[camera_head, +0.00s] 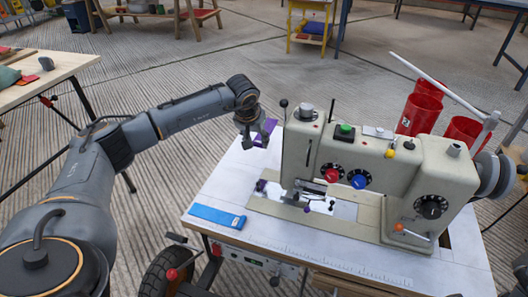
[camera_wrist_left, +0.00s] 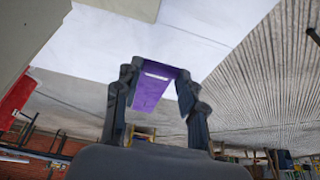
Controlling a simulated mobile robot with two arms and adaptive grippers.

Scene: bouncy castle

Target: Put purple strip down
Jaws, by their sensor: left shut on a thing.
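My left gripper (camera_head: 256,136) hangs above the left part of the sewing machine's white table (camera_head: 222,178). It is shut on a purple strip (camera_head: 268,130), which sticks out on its right side. In the left wrist view the purple strip (camera_wrist_left: 150,96) spans between the two fingers of the left gripper (camera_wrist_left: 157,74), with the white table top behind it. Another small purple piece (camera_head: 261,185) lies at the left end of the sewing machine's bed. My right gripper is not in view.
The beige sewing machine (camera_head: 375,165) stands on the table, right of my gripper. A blue flat box (camera_head: 217,217) lies at the table's front left. Red bins (camera_head: 419,113) stand behind the machine. The table's back left is bare.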

